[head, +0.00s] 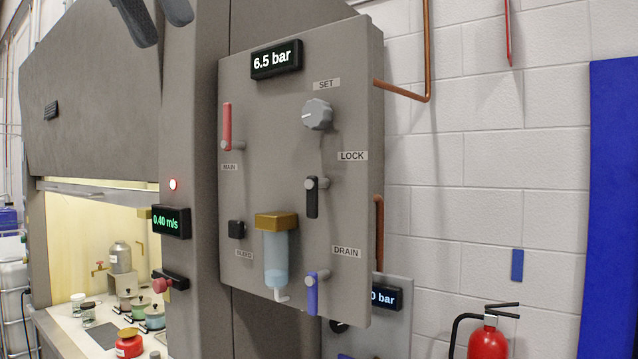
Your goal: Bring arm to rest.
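My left gripper (163,33) shows at the top left edge of the head view. Only its two dark grey fingers are in the picture, pointing down, with a gap between them and nothing seen in it. The fingers appear in front of the fume hood's upper part, left of the grey panel (270,200), and look clear of both. The rest of my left arm is out of the picture. My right gripper is not in view.
The panel carries a red MAIN lever (227,126), a SET knob (317,114), a black LOCK lever (312,198), a blue DRAIN lever (312,293) and a filter bowl (276,258). Left is a fume hood (95,95) holding several vessels. A fire extinguisher (488,342) stands lower right.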

